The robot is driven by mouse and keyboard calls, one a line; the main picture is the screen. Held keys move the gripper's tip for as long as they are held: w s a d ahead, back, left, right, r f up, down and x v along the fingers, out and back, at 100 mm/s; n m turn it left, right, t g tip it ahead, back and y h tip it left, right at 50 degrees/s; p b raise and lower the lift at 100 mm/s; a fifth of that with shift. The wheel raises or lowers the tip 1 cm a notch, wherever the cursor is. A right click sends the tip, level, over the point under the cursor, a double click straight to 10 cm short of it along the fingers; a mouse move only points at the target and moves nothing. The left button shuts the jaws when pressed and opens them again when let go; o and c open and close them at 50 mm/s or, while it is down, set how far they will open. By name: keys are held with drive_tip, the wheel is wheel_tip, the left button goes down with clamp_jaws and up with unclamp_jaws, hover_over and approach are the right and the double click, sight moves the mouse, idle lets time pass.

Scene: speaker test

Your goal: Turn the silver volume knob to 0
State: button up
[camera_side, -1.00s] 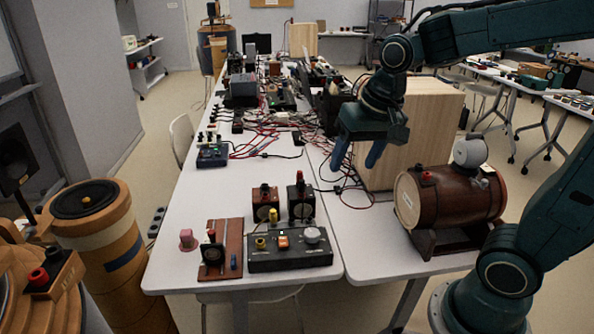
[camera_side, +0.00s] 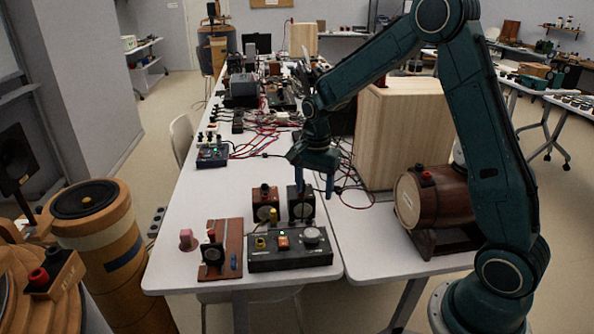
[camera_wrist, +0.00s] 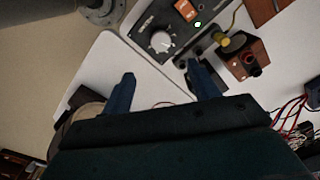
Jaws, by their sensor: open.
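The silver volume knob (camera_side: 312,235) sits at the right end of the top of a dark control box (camera_side: 262,263) near the table's front edge. In the wrist view the knob (camera_wrist: 161,41) shows beyond the fingertips, with pale scale marks around it on the box. My gripper (camera_side: 318,193) hangs above and behind the box, fingers pointing down, apart from the knob. In the wrist view my gripper (camera_wrist: 160,82) is open, with nothing between its two blue fingers.
The box also bears an orange switch (camera_side: 283,241), a green light and a yellow plug (camera_side: 261,243). Two small speaker boxes (camera_side: 266,203) stand just behind it. A wooden barrel (camera_side: 430,195) and a tall wooden box (camera_side: 402,135) stand to the right. Red and black cables lie farther back.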

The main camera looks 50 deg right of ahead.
sight(312, 232)
drive_tip(key=shift+w+d+f, duration=0.25)
drive_tip(key=shift+f, duration=0.35)
drive_tip(key=shift+f, duration=0.1)
drive_tip(key=shift+f, duration=6.8)
drive_tip(key=c, duration=1)
